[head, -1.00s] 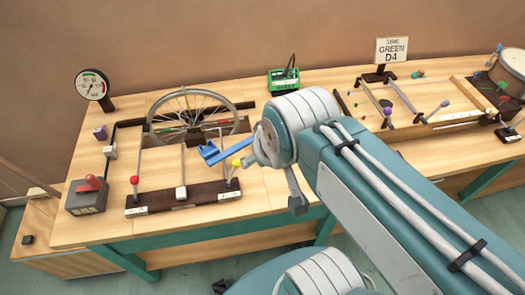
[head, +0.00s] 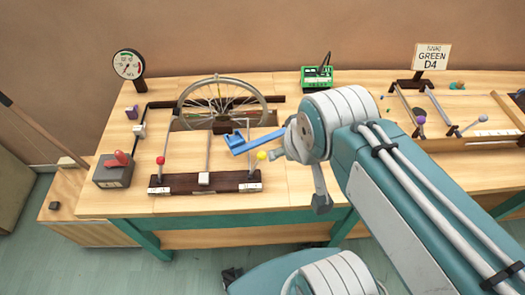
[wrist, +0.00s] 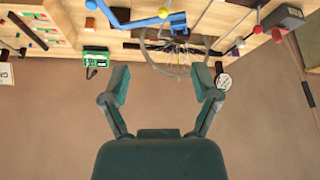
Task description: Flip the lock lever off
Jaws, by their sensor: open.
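A grey box (head: 113,174) with a red lever handle (head: 120,158) stands at the left end of the bench; I cannot tell whether this is the lock lever. To its right, a dark base (head: 185,186) carries rods with a red knob (head: 160,160), a white block (head: 204,178) and a yellow knob (head: 262,155). A blue bracket-like piece (head: 238,144) is beside the yellow knob. My gripper (wrist: 160,86) is open and empty in the wrist view, its fingers apart against the wall. The arm hides most of it in the head view.
A spoked wheel (head: 222,88), a round gauge (head: 129,66) and a green box (head: 317,77) stand towards the back. A small white switch-like block (head: 139,131) is near the grey box. A sign (head: 431,57) and more rods are at right.

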